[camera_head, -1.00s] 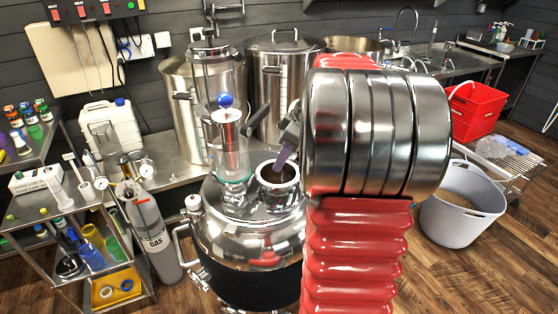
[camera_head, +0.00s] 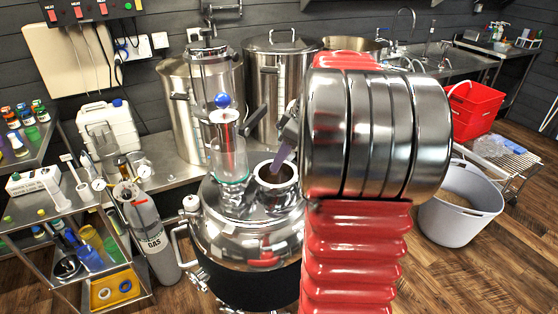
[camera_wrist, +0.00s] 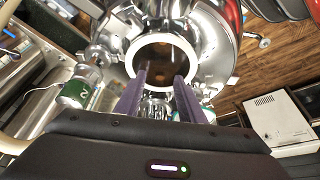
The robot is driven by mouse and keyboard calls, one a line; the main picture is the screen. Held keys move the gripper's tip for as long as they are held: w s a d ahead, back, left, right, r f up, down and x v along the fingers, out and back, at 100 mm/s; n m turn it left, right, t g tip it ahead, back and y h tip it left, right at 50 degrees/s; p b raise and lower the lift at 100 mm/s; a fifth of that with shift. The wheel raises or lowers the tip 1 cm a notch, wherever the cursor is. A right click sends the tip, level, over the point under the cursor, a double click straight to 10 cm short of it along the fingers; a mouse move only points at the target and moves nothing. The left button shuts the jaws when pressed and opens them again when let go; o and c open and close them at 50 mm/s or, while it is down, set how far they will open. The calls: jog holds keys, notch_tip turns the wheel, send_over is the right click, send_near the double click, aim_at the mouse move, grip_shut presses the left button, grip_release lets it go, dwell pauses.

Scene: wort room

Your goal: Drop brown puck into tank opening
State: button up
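The steel tank (camera_head: 248,238) stands in the middle of the head view, with a round, white-rimmed opening (camera_head: 276,184) on its top. The opening also shows in the wrist view (camera_wrist: 131,62), dark brown inside with a few lighter orange-brown spots. My gripper (camera_wrist: 161,76) is over the opening, with its two purple fingers apart and nothing visible between them. In the head view one finger of my gripper (camera_head: 276,168) points down at the opening; my arm hides the rest. I cannot make out a separate brown puck in either view.
A clear glass cylinder with a blue ball (camera_head: 224,140) stands on the tank close left of the opening. Steel kettles (camera_head: 283,75) stand behind. A gas cylinder (camera_head: 150,238) and a loaded cart (camera_head: 25,215) are at left. A grey tub (camera_head: 455,222) is on the floor at right.

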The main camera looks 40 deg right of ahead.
jog(key=v, duration=1.2)
jog(key=shift+s+r, duration=0.15)
jog(key=shift+r, duration=0.2)
jog(key=shift+d, duration=0.1)
dwell(0.4)
jog(key=s+a+f+m+h, duration=0.25)
jog(key=a+f+m, duration=0.25)
jog(key=f+m, duration=0.3)
jog(key=s+a+f+n, duration=0.1)
jog(key=s+a, duration=0.3)
jog(key=a, duration=1.1)
jog(key=s+a+f+n+t, duration=0.1)
jog(key=s+a, duration=0.3)
jog(key=a, duration=1.1)
jog(key=shift+f+n+t+y, duration=0.3)
jog(key=shift+f+n+y, duration=0.05)
jog(key=shift+n, duration=0.15)
